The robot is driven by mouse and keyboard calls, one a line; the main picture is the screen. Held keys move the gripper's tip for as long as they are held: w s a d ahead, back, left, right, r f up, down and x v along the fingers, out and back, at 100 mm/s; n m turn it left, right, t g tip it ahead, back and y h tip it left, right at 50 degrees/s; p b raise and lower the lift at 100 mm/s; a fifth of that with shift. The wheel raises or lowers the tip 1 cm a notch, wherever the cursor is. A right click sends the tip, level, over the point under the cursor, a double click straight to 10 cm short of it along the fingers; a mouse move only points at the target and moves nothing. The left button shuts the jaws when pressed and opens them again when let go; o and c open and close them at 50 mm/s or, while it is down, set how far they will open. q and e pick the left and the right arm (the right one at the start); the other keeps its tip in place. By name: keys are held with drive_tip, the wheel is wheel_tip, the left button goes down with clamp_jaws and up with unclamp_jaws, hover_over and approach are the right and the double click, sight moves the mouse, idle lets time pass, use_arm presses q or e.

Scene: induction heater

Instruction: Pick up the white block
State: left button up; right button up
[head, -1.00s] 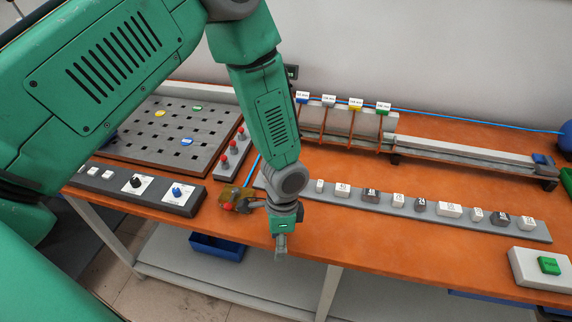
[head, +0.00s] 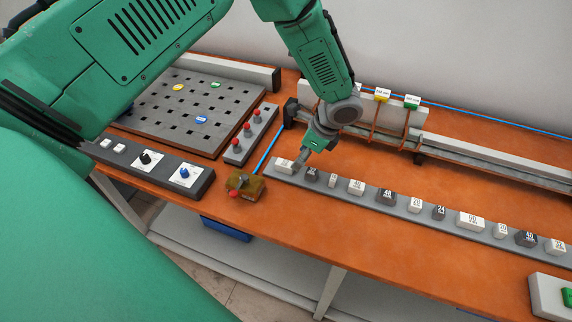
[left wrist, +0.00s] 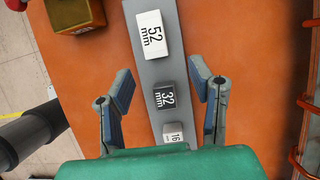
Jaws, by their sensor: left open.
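Several white blocks stand in a row with dark grey ones on a long grey strip (head: 405,212). A white block marked 52 mm (head: 284,166) is at the left end; it also shows in the left wrist view (left wrist: 152,35), beyond my fingertips. A dark 32 mm block (head: 312,174) is beside it, and in the left wrist view this dark block (left wrist: 167,97) lies between my spread fingers. A small white 16 mm block (left wrist: 173,131) is closer to the palm. My left gripper (left wrist: 162,84) is open and empty above the strip. My right gripper is out of view.
A brown box with a red knob (head: 243,187) sits near the strip's left end. A red-buttoned panel (head: 250,135), perforated board (head: 190,112) and dial panel (head: 150,162) stand at left. A rail fixture (head: 460,158) runs behind; orange table between is clear.

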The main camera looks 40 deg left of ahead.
sight(285, 166)
use_arm(q)
drive_tip(key=p+x, duration=0.1)
drive_tip(key=x, duration=0.3)
drive_tip(key=shift+s+a+f, duration=0.25)
drive_tip(key=shift+f, duration=0.05)
drive_tip(key=shift+a+f, duration=0.15)
drive_tip(key=shift+f, duration=0.1)
clamp_jaws()
